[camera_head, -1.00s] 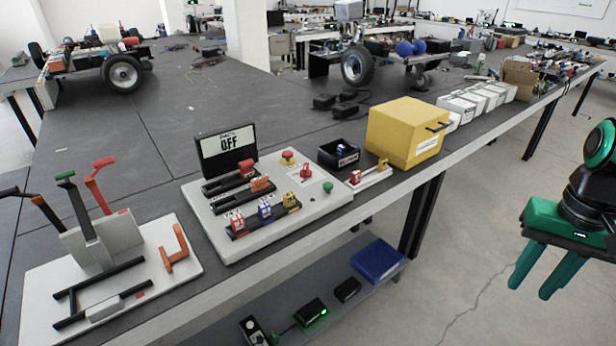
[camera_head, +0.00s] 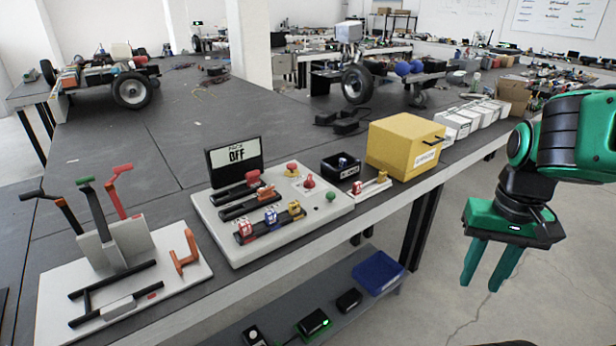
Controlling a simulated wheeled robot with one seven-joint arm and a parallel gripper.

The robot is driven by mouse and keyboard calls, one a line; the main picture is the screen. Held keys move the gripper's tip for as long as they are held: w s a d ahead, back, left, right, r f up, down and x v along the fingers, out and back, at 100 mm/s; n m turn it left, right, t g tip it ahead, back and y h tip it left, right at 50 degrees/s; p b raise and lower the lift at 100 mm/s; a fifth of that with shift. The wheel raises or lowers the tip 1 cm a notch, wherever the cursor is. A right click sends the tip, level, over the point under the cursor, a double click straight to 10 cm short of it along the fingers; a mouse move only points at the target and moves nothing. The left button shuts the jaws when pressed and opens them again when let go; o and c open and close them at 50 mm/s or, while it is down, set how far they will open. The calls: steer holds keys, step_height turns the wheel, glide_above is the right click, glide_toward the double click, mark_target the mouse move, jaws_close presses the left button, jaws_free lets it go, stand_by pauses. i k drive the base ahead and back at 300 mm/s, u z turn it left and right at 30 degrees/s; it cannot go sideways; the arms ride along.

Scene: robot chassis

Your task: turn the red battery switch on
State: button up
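A white panel (camera_head: 225,248) on the dark table carries a display (camera_head: 236,154) reading "OFF". Along its front are red (camera_head: 245,228), blue (camera_head: 271,217) and yellow (camera_head: 294,209) small parts on a black strip. Behind them are a red knob (camera_head: 309,182), a red-topped button (camera_head: 292,169) and a green button (camera_head: 331,196). Which red part is the battery switch I cannot tell for sure. My gripper (camera_head: 488,282) hangs at the right, past the table's front edge, fingers down and apart, empty. It touches nothing.
A yellow box (camera_head: 403,148) and a black tray (camera_head: 341,167) stand right of the panel, near a small plate with red and yellow parts (camera_head: 371,188). A lever stand (camera_head: 125,280) is at left. A lower shelf (camera_head: 335,318) holds a blue bin (camera_head: 379,272).

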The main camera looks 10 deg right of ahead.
mark_target(308, 184)
steer(key=i, duration=1)
